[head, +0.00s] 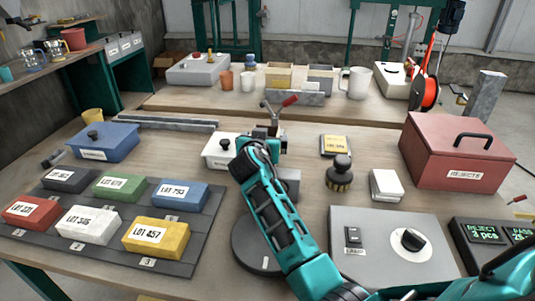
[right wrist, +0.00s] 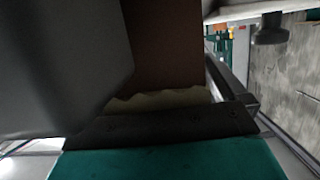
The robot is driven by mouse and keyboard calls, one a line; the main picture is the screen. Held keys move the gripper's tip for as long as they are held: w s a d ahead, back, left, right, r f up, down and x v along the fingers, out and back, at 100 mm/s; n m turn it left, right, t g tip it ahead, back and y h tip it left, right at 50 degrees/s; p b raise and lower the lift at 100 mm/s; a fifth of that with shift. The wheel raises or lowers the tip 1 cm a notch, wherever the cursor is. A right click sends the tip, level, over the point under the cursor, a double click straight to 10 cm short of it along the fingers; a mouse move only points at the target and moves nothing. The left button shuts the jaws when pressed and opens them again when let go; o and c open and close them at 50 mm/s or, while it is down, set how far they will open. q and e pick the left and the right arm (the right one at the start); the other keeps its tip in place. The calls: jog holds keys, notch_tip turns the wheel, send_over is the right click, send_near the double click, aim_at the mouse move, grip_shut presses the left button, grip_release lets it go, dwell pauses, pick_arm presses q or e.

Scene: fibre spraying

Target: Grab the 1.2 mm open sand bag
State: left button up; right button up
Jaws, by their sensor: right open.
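I cannot make out a sand bag marked 1.2 mm in the head view. Several lot-labelled packs lie on a dark tray (head: 190,240), among them a red pack (head: 30,212), a white pack (head: 88,225) and a yellow pack (head: 156,237). My right arm reaches up from the lower right, and its gripper end (head: 266,135) is beside a white lidded box (head: 219,152). The fingertips are hidden there. In the right wrist view, a brown surface (right wrist: 165,45) with a ragged cream edge (right wrist: 160,99) is close; I cannot tell what it is. My left gripper is out of view.
A blue box (head: 103,142) is at the left and a red rejects box (head: 455,155) at the right. A grey control panel (head: 385,265) and a dark knobbed stamp (head: 340,172) stand right of my arm. The back bench holds open bins (head: 279,77) and cups.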

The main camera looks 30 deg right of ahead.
grip_shut()
jog(key=shift+r, duration=0.2)
dwell(1.1)
